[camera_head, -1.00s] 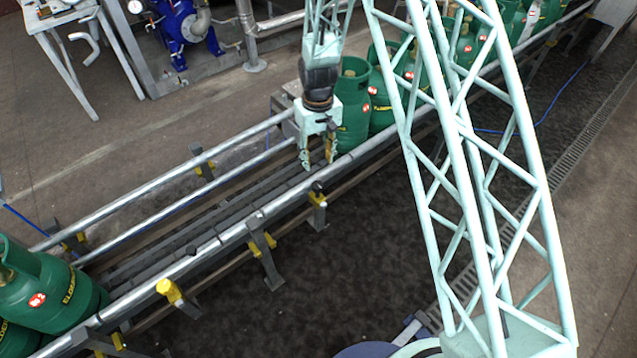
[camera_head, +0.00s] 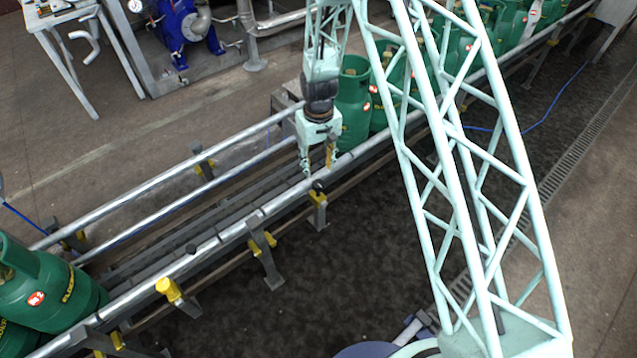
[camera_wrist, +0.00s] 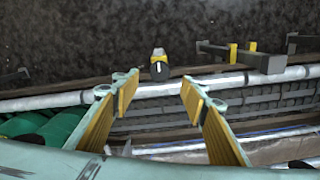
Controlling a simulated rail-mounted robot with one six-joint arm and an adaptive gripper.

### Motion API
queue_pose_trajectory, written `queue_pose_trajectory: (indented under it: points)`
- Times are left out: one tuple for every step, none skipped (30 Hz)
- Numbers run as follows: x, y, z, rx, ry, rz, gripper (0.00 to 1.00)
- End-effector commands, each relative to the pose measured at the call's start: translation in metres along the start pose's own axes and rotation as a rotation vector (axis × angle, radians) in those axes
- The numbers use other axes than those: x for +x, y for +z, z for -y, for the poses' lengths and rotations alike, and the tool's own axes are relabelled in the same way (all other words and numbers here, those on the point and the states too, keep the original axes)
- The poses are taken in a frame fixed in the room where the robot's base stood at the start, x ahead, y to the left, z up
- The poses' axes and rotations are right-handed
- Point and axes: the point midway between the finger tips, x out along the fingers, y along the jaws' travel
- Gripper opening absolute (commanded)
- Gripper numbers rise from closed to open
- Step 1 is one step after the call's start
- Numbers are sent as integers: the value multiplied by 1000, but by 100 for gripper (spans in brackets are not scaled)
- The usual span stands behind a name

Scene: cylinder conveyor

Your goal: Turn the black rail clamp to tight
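The black rail clamp (camera_head: 319,186) has a black knob on a yellow-and-grey bracket at the near rail. In the wrist view the black clamp knob (camera_wrist: 159,70) shows a white line pointing roughly along the picture's vertical, with a yellow part behind it. My gripper (camera_head: 318,166) is just above and behind the clamp in the head view, apart from it. In the wrist view my gripper (camera_wrist: 153,92) is open and empty, its yellow-padded fingers wide apart. The knob lies beyond the fingertips, between their lines.
The near rail (camera_head: 225,238) runs diagonally past other yellow clamps, including a yellow-knobbed one (camera_head: 168,289). Green gas cylinders (camera_head: 353,105) stand close right of my gripper; more (camera_head: 40,285) stand at the left end. The conveyor between is empty.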

Motion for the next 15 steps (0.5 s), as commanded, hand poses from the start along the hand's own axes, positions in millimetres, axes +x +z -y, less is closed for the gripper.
queue_pose_trajectory:
  points:
    - [7, 0, 0, 0, 0, 0, 40]
    - [11, 0, 0, 0, 0, 0, 40]
    - [16, 0, 0, 0, 0, 1, 40]
    - [20, 0, 0, 0, 0, 1, 40]
    - [23, 0, 0, 0, 0, 1, 40]
    - [27, 0, 0, 0, 0, 1, 40]
    - [31, 0, 0, 0, 0, 1, 40]
    - [34, 0, 0, 0, 0, 0, 40]
    - [39, 0, 0, 0, 0, 0, 40]
    - [43, 0, 0, 0, 0, 0, 40]
    - [46, 0, 0, 0, 0, 0, 40]
    - [51, 0, 0, 0, 0, 1, 40]
    - [54, 0, 0, 0, 0, 1, 40]
    - [57, 0, 0, 0, 0, 1, 40]
    - [62, 0, 0, 0, 0, 1, 40]
